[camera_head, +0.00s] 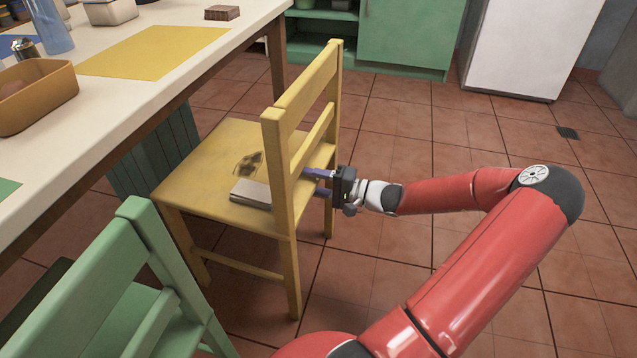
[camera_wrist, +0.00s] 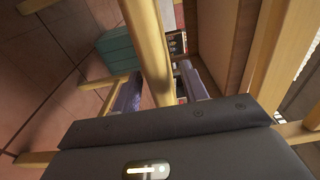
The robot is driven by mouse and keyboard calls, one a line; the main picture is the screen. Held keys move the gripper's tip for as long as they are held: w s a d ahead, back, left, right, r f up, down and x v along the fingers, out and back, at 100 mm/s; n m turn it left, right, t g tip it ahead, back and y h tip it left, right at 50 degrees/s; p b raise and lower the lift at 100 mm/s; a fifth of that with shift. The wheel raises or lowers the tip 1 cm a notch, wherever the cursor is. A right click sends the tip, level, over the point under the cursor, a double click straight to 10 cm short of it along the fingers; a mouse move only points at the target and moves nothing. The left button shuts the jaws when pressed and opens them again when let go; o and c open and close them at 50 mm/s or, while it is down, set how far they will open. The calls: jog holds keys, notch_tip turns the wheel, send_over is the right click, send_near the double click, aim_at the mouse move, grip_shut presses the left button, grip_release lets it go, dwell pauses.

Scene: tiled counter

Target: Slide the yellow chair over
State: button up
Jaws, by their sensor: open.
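The yellow chair (camera_head: 222,162) stands upright beside the table, its backrest to the right. A grey flat object (camera_head: 251,194) like a book and a dark patch (camera_head: 247,164) are on its seat. My gripper (camera_head: 312,184) is at the right side of the backrest, level with just above the seat. In the wrist view my gripper (camera_wrist: 160,88) is open, its two bluish fingers on either side of a yellow chair bar (camera_wrist: 148,45). Whether the fingers touch the bar cannot be told. The near backrest post partly hides the fingertips in the head view.
A white-topped table (camera_head: 150,95) runs along the left, with a yellow mat (camera_head: 155,52) and a tan bowl (camera_head: 38,92). A green chair (camera_head: 110,285) stands at the near left. Green cabinets (camera_head: 405,35) and a white appliance (camera_head: 530,45) line the back.

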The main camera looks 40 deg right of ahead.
grip_shut()
jog(key=shift+r, duration=0.1)
dwell(1.3)
